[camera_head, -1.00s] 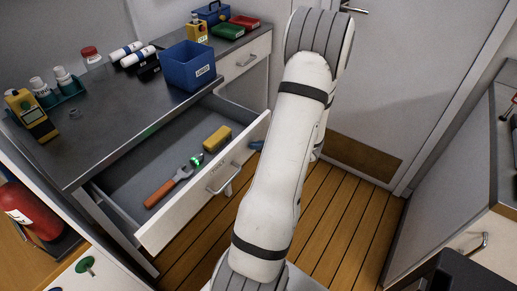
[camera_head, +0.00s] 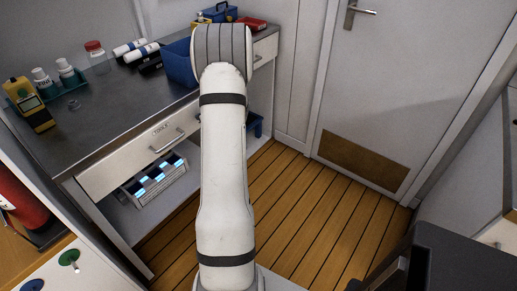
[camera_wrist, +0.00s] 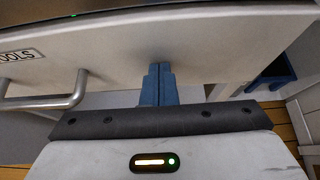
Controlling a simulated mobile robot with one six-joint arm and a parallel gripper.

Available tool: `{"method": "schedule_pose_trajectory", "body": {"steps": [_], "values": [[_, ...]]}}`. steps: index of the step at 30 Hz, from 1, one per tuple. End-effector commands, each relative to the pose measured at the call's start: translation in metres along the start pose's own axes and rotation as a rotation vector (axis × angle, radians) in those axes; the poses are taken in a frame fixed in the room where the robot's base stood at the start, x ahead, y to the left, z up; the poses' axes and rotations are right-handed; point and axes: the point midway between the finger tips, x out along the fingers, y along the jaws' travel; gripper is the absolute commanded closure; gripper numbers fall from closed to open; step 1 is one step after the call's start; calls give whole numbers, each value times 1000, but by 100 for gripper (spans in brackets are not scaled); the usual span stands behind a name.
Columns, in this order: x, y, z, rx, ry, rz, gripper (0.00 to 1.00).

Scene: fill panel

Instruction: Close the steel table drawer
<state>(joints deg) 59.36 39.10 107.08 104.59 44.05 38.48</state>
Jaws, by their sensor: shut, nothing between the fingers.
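The steel table (camera_head: 85,118) has a white drawer front labelled TOOLS (camera_head: 122,166), which sits flush with the table body in the head view; no drawer interior shows. In the wrist view the drawer front (camera_wrist: 200,50) fills the upper part, with its bar handle (camera_wrist: 50,103) at the left. My gripper (camera_wrist: 159,68) is shut and empty, with its blue fingertips against or just in front of the drawer front, right of the handle. In the head view my arm hides the gripper.
On the tabletop are a blue bin (camera_head: 180,65), a yellow meter (camera_head: 28,105), bottles and rolls. A device with lit panels (camera_head: 155,182) sits on the shelf below the drawer. A blue container (camera_wrist: 270,75) is at the right. The wooden floor (camera_head: 290,205) is clear toward the door.

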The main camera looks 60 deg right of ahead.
Motion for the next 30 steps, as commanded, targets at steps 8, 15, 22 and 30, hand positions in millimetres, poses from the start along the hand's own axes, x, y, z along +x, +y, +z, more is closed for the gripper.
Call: {"method": "schedule_pose_trajectory", "body": {"steps": [8, 15, 22, 30], "values": [[22, -4, 12, 3, 0, -7, 100], [27, -5, 17, 3, -4, -8, 100], [27, -5, 19, 2, -8, -7, 100], [18, -3, 13, 2, -8, -6, 100]]}}
